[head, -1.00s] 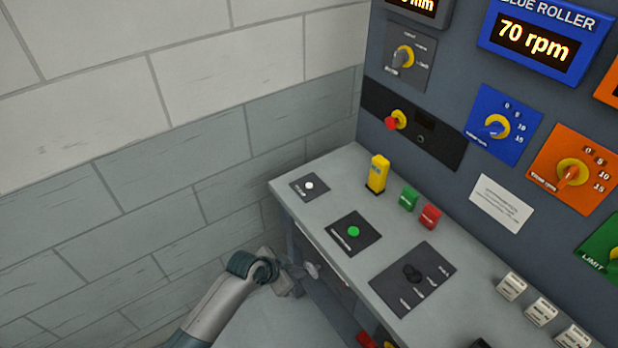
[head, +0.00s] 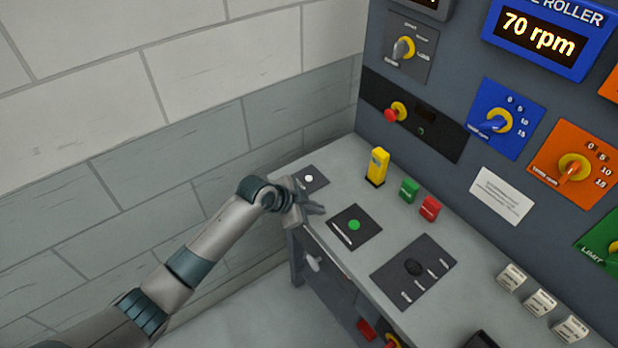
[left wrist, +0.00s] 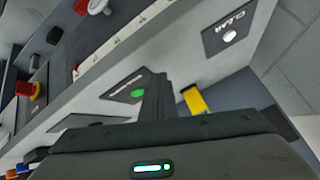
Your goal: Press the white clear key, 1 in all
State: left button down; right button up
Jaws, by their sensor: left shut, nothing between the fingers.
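The white clear key (head: 309,179) is a small round button on a dark plate at the far left end of the grey console. In the left wrist view the white key (left wrist: 229,36) sits at the upper right on its plate marked CLEAR. My left gripper (head: 318,209) is shut and empty. In the head view it is over the console's left edge, between the white key's plate and the green button's plate, apart from the key. In the left wrist view the dark fingers (left wrist: 158,92) point up near the green button. My right gripper is not in view.
A green button (head: 354,225) on a dark plate lies close to the fingers. A yellow block (head: 377,166), a green switch (head: 409,190) and a red switch (head: 430,208) stand behind. A selector plate (head: 414,270) lies to the right. A block wall is at left.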

aim_at(309, 178)
pick_arm(q)
jog(key=w+a+r+m, duration=0.1)
jog(key=w+r, duration=0.3)
jog(key=w, duration=0.3)
jog(key=w+a+r+m+t, duration=0.1)
jog(key=w+r, duration=0.3)
jog(key=w, duration=0.4)
jog(key=shift+w+a+r+m, duration=0.2)
jog(key=shift+a+m, duration=0.1)
jog(key=shift+a, duration=0.3)
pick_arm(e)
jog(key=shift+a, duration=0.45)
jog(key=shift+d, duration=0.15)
